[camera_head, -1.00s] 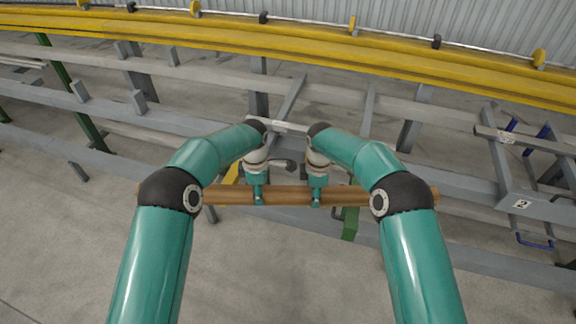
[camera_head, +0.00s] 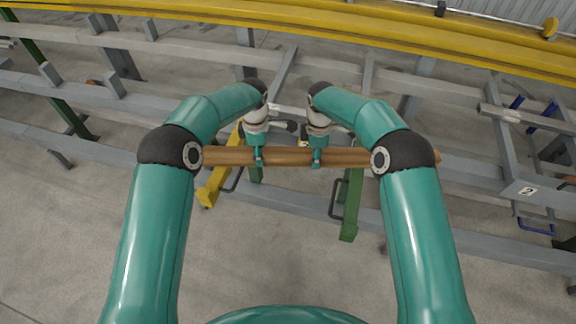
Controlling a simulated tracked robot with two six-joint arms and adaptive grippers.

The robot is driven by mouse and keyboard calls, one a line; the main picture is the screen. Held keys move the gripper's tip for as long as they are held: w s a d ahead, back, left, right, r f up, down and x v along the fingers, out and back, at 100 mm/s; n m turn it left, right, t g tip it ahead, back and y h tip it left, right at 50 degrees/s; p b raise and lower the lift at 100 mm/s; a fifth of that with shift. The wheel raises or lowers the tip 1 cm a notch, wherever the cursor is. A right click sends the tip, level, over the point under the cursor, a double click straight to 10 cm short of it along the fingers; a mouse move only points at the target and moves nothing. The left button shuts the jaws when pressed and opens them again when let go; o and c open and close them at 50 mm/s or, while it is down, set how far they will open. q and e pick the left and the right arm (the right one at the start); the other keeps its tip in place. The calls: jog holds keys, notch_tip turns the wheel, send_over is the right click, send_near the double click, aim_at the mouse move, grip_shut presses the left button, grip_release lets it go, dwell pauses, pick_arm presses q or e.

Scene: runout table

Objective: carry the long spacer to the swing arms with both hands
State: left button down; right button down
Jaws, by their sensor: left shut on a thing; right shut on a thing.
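The long spacer (camera_head: 288,156) is a brown wooden bar, held level across the picture in the head view. My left gripper (camera_head: 259,161) is shut on it left of its middle. My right gripper (camera_head: 317,161) is shut on it right of its middle. My elbows cover parts of the bar towards both ends. A yellow swing arm (camera_head: 212,190) with a dark handle shows below and left of the bar. A green swing arm (camera_head: 350,208) with a handle hangs below and right of it. Their upper parts are partly hidden behind the bar and my arms.
Grey rails (camera_head: 450,226) of the runout table run across behind the bar. A yellow beam (camera_head: 400,50) crosses the top. At right stands a grey frame marked 2 (camera_head: 527,190) with blue handles (camera_head: 536,228). The concrete floor (camera_head: 60,240) is bare at lower left.

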pick_arm(q)
jog(key=shift+d+r, duration=0.1)
pick_arm(e)
jog(key=shift+d+r, duration=0.1)
jog(key=shift+d, duration=0.05)
pick_arm(q)
jog(key=shift+f, duration=0.25)
pick_arm(e)
jog(key=shift+f, duration=0.25)
